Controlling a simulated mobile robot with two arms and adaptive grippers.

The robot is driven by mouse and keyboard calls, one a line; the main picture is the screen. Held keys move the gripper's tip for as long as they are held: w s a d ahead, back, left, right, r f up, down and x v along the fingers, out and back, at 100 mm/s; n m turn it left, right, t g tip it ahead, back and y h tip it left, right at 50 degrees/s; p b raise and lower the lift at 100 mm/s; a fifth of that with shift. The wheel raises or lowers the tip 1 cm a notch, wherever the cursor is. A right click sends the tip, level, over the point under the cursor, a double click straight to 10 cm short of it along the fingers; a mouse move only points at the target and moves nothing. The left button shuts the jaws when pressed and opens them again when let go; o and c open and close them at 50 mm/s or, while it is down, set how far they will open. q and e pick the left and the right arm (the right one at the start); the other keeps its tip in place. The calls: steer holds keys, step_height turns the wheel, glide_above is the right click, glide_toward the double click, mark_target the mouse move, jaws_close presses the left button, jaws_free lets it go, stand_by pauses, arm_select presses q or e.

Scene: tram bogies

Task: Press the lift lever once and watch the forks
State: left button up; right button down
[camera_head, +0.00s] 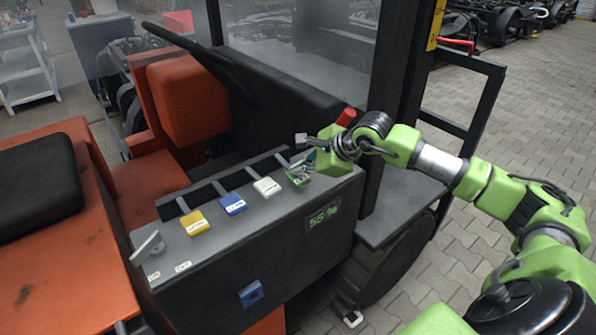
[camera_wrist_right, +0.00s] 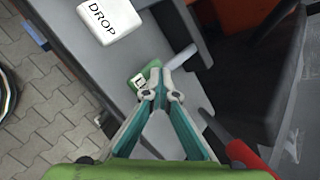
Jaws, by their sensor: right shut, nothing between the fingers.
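A dark console (camera_head: 270,235) carries a row of levers with coloured label blocks: yellow (camera_head: 194,222), blue (camera_head: 233,204), white (camera_head: 267,187) and green (camera_head: 299,178). The white one reads DROP in the wrist view (camera_wrist_right: 108,18). My right gripper (camera_head: 303,168) is shut and empty at the green lever, at the row's right end. In the wrist view its fingertips (camera_wrist_right: 158,78) overlap the green block (camera_wrist_right: 141,80), hiding most of its label; I cannot tell whether they touch. The forks are not in view. My left gripper is not in view.
A display (camera_head: 323,217) on the console's side reads 55%. A grey key switch (camera_head: 147,248) is at the near left end. A red knob (camera_head: 346,117) stands close behind my right gripper. A dark upright post (camera_head: 395,110) rises beyond it. Paving (camera_head: 540,110) lies right.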

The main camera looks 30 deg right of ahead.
mark_target(300, 177)
steer(key=shift+f+b, duration=0.4)
stand_by(0.6)
steer(key=shift+r+p, duration=0.8)
steer(key=shift+r, duration=1.15)
steer(key=shift+r, duration=0.1)
step_height(300, 177, up, 5)
steer(key=p, duration=0.2)
steer(key=shift+p, duration=0.3)
